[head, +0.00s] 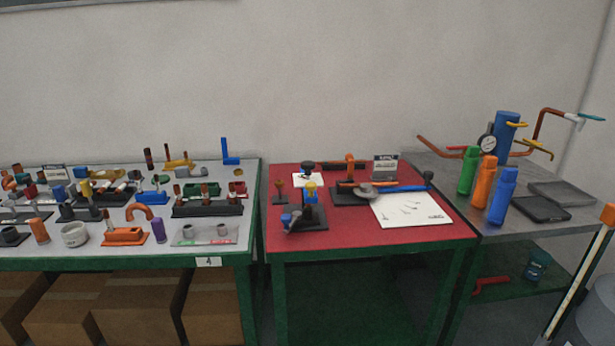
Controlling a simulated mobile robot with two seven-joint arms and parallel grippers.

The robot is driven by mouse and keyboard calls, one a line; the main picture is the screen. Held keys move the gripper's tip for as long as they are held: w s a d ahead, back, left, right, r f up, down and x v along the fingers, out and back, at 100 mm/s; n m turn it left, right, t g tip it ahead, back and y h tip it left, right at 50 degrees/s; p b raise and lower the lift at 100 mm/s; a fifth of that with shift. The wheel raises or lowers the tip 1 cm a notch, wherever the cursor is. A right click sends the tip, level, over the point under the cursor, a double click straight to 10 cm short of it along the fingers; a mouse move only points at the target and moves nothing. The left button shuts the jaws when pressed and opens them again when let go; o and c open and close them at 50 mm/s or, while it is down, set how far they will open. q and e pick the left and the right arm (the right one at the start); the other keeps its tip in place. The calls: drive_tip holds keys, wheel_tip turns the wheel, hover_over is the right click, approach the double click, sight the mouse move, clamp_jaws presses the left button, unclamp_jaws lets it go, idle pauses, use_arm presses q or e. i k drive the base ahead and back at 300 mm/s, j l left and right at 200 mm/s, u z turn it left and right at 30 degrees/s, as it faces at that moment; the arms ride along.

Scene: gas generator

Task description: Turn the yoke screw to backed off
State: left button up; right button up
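Neither of my grippers is in view. I cannot tell for certain which part is the yoke screw. On the red table top (340,230) a small dark fixture with blue and yellow parts (306,217) stands at the front left. Behind it an orange upright part (350,165) stands by a dark block (346,196). A long tool with a blue shaft (398,188) lies across that block. A dark blue knob-topped part (307,167) stands on a white card at the back left. The parts are too small to read any screw's position.
The left table (205,262) is crowded with small fittings. The right grey table (430,165) holds green (468,172), orange (484,180) and blue (502,196) cylinders, a gauge (487,143) and dark trays (540,209). A white sheet (411,210) lies on the red table. A slanted pole (581,275) stands at the right.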

sight(308, 165)
drive_tip(key=i+l+u, duration=0.1)
drive_tip(key=u, duration=1.05)
drive_tip(key=l+u, duration=0.75)
drive_tip(key=k+l+u, duration=0.2)
drive_tip(key=l, duration=0.8)
drive_tip(key=i+l, duration=0.05)
drive_tip(key=i, duration=0.05)
